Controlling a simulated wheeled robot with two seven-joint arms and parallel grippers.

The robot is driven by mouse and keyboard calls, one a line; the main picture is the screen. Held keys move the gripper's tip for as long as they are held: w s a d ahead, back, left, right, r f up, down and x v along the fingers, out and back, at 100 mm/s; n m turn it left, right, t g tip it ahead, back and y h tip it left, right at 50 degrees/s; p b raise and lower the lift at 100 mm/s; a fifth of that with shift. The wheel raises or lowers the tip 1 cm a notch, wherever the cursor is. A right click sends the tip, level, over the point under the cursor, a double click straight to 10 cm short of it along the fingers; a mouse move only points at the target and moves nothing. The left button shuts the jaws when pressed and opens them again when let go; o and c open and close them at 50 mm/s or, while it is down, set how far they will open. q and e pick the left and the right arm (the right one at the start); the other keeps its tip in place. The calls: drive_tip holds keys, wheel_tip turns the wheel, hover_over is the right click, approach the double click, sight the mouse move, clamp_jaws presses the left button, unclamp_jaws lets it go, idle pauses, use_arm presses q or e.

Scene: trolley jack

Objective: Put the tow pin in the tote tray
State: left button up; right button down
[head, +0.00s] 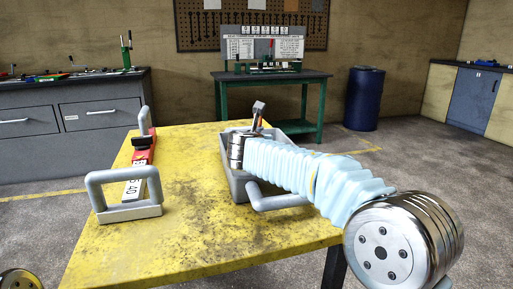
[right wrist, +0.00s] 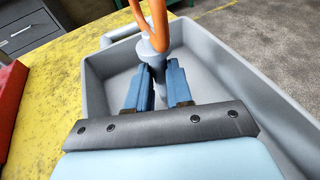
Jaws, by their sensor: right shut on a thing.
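The tow pin (right wrist: 152,50) is a grey pin with an orange loop at its head, in the right wrist view. My right gripper (right wrist: 158,84) has its blue fingers shut on the pin's shank, below the head. The grey tote tray (right wrist: 226,60) lies behind and beneath the fingers in that view. I cannot tell whether the pin touches its floor. In the head view the tote tray (head: 236,187) is on the yellow table, partly covered by my right arm. The pin and right fingers cannot be made out clearly there. My left gripper is out of view.
A red and white device (head: 139,175) with grey handles stands left of the tray on the yellow table (head: 190,215). The table top between them is bare. A grey tubular handle (head: 280,203) sticks out at the tray's near side. A green-legged bench (head: 272,80) stands behind.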

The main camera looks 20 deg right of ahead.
drive_tip(key=shift+f, duration=0.7)
drive_tip(key=shift+s, duration=0.1)
drive_tip(key=c, duration=1.5)
unclamp_jaws()
drive_tip(key=shift+f, duration=0.2)
drive_tip(key=o, duration=0.5)
drive_tip(key=shift+r, duration=0.35)
drive_tip(key=b+v, duration=0.1)
drive_tip(key=v, duration=1.1)
drive_tip(key=shift+f, duration=0.1)
